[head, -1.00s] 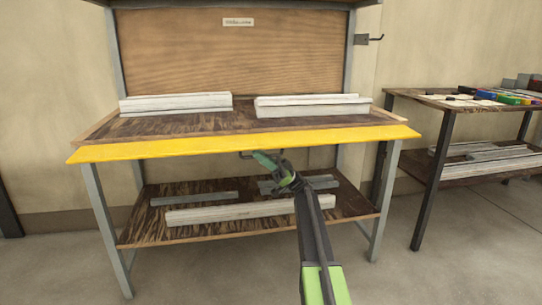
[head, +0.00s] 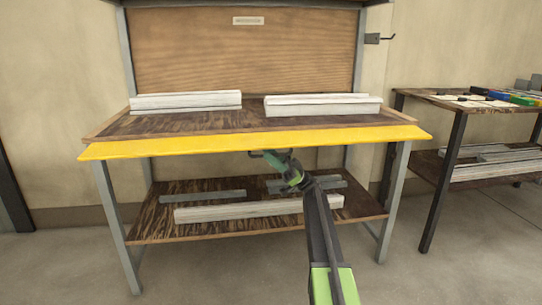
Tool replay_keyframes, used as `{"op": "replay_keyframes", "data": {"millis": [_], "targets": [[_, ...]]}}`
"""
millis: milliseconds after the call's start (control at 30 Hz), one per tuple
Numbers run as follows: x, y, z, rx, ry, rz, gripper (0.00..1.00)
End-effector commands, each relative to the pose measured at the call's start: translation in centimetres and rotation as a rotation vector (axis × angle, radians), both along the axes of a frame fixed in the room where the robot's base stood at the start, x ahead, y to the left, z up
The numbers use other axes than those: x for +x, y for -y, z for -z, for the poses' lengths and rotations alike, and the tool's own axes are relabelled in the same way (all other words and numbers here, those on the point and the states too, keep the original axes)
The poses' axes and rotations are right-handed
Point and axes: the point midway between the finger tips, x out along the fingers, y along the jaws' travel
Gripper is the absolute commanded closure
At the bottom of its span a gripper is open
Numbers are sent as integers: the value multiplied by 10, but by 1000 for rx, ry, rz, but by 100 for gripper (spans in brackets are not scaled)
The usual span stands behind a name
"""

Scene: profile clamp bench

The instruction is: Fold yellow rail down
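The yellow rail (head: 200,147) is a long flat strip along the front edge of the workbench (head: 190,123). It sticks out toward me, tilted slightly down, and runs the full width of the bench. My gripper (head: 284,157) is just below the rail's front edge, right of the middle.
Two pale profile stacks (head: 185,102) (head: 322,105) lie on the bench top. The lower shelf (head: 160,228) holds grey and white profiles. A second table (head: 425,98) with coloured bins stands at the right. The floor in front is clear.

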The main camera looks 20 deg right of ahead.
Motion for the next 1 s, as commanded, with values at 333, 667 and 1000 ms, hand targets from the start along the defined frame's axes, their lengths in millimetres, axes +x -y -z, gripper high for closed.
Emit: {"op": "replay_keyframes", "data": {"millis": [333, 667, 1000], "targets": [[1, 41, 45, 1, 0, 3, 68], [0, 53, 50, 1, 0, 0, 68], [-1, 35, 50, -37, -47, -26, 68]]}}
